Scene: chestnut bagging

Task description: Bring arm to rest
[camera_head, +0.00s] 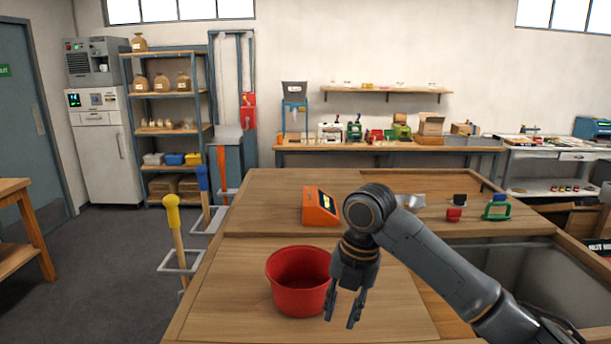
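My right arm (435,255) comes in from the lower right over the wooden table (240,290). My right gripper (343,306) points down just right of a red bucket (288,300). Its two fingers are apart, with nothing seen between them. The gripper overlaps the bucket's right edge in the picture; I cannot tell if they touch. The bucket stands upright, and no contents show in the part of its inside that I see. My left gripper is not in view.
An orange device (317,208), a metal scoop (411,201), a red-and-black item (456,208) and a green-handled item (497,208) stand at the table's back. A grey bin (520,270) is sunk at the right. Yellow-handled (172,215) and blue-handled (203,185) tools stand left. The table's front left is clear.

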